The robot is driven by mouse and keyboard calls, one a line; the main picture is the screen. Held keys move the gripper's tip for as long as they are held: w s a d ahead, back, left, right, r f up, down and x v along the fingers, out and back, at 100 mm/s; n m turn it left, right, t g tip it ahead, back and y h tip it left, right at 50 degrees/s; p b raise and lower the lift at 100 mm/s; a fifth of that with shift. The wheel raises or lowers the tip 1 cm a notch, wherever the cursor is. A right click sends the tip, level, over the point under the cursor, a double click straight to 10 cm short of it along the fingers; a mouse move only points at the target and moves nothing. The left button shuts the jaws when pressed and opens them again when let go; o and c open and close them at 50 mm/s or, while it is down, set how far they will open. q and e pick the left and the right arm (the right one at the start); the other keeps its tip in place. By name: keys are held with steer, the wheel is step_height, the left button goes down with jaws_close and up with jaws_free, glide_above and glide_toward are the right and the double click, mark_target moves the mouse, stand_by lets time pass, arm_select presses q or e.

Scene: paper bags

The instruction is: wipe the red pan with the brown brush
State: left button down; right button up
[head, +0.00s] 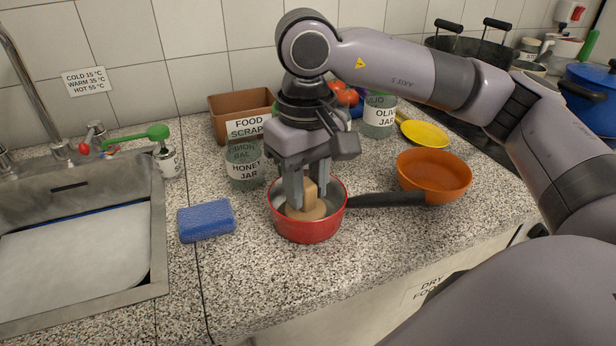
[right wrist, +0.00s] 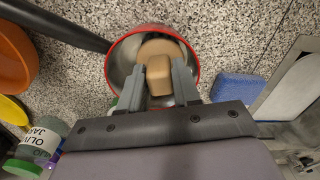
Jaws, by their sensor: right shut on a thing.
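The red pan (head: 309,230) stands on the speckled counter in the head view, its dark handle (head: 385,199) pointing right. It also shows in the right wrist view (right wrist: 112,70), where its inside is bare grey metal. The brown brush (head: 306,211) is inside the pan, its block-like grip upright and its wide round part low in the pan. It also shows in the right wrist view (right wrist: 160,52). My right gripper (head: 307,193) points down into the pan and is shut on the brush's grip. The brush's underside is hidden. My left gripper is not in view.
A blue sponge (head: 206,221) lies left of the pan. An orange bowl (head: 433,178) stands by the pan handle. The honey jar (head: 243,165), food scrap box (head: 228,104) and olive jar (head: 379,117) stand behind. A sink (head: 157,235) is at left. The counter in front is clear.

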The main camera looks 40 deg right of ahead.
steer(key=shift+f+b, duration=0.25)
steer(key=shift+b, duration=0.2)
steer(key=shift+w+d+f+b, duration=0.15)
steer(key=shift+w+d+b, duration=0.2)
steer(key=shift+w+d, duration=0.9)
step_height(320, 180, up, 6)
steer(key=p, duration=0.4)
steer(key=shift+r, duration=0.2)
step_height(320, 180, up, 3)
steer(key=shift+f+p, duration=0.1)
steer(key=shift+p, duration=1.05)
